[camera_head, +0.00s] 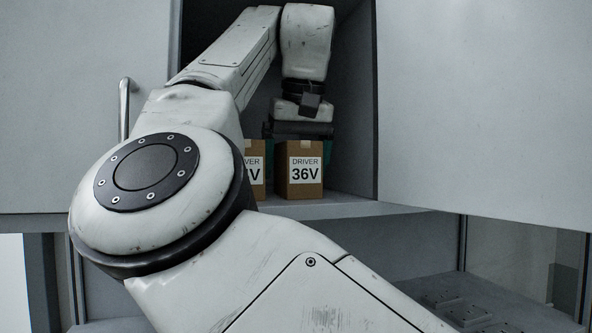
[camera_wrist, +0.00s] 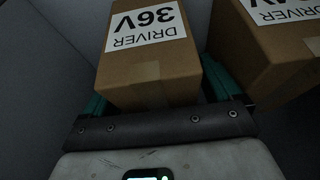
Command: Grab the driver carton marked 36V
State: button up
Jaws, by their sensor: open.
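The brown driver carton marked 36V (camera_head: 303,183) stands upright on the cabinet shelf in the head view. In the wrist view the same carton (camera_wrist: 150,72) shows its white label upside down, close in front of my gripper. My gripper (camera_head: 299,140) is above the carton's top in the head view. In the wrist view my gripper (camera_wrist: 157,92) is open, with one teal finger on each side of the carton. The fingers are partly hidden, and I cannot tell whether they touch it.
A second driver carton (camera_wrist: 280,42) stands close to the right in the wrist view, beside one finger. In the head view this carton (camera_head: 255,172) is partly hidden by my arm. The cabinet's shelf edge (camera_head: 345,207) and right wall (camera_head: 352,100) bound the space.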

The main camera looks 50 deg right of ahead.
dwell(0.3)
jog(key=c, duration=1.2)
jog(key=shift+c, duration=0.3)
jog(key=shift+r, duration=0.15)
